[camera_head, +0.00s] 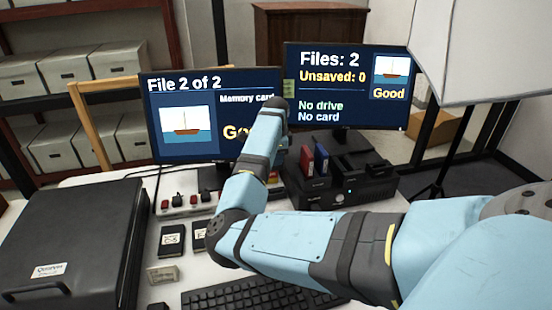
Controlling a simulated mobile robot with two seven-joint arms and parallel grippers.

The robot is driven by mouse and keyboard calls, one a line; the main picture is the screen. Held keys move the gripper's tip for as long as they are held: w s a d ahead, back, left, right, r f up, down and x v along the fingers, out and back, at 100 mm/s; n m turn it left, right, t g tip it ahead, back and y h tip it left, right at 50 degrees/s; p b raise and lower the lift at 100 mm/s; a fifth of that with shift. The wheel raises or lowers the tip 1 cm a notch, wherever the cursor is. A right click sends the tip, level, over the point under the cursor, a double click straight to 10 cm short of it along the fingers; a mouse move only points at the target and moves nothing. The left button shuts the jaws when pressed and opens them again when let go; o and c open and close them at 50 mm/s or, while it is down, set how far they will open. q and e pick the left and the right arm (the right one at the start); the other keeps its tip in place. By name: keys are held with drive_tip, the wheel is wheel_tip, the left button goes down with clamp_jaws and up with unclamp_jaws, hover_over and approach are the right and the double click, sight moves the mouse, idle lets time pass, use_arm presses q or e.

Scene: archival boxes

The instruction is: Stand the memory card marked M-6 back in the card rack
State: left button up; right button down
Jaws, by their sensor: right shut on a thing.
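My right arm reaches in from the right, and its wrist bends over between the two screens. Its fingers and what they hold are hidden behind the arm, so I cannot read a mark on it. A pale strip (184,212) with several small red and black pieces stands on the table below the left screen; it may be the card rack. No M-6 label is readable. A black desktop unit (345,190) with a small blue light stands right of the wrist, with a red piece (307,160) and a blue piece (321,160) upright on it. My left gripper is out of view.
The left screen (187,129) reads "File 2 of 2"; the right screen (340,118) reads "No drive, No card". Black labelled squares (172,240) and a small pale tag (162,274) lie before the strip. A black case (70,240) fills the left; a keyboard (262,294) lies in front.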

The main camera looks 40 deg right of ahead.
sight(276, 170)
drive_tip(key=shift+f+b, duration=2.25)
drive_tip(key=shift+b, duration=0.2)
drive_tip(key=shift+f+p, duration=0.3)
drive_tip(key=shift+f, duration=1.2)
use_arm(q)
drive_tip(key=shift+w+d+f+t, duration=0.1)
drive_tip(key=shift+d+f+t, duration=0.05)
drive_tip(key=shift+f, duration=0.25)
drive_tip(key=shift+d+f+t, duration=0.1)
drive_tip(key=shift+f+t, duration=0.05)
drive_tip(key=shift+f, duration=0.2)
use_arm(e)
drive_tip(key=shift+f, duration=0.3)
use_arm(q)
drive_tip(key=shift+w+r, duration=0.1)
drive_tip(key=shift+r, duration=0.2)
use_arm(e)
drive_tip(key=shift+f, duration=0.3)
use_arm(q)
drive_tip(key=shift+p, duration=0.4)
use_arm(e)
drive_tip(key=shift+f, duration=0.9)
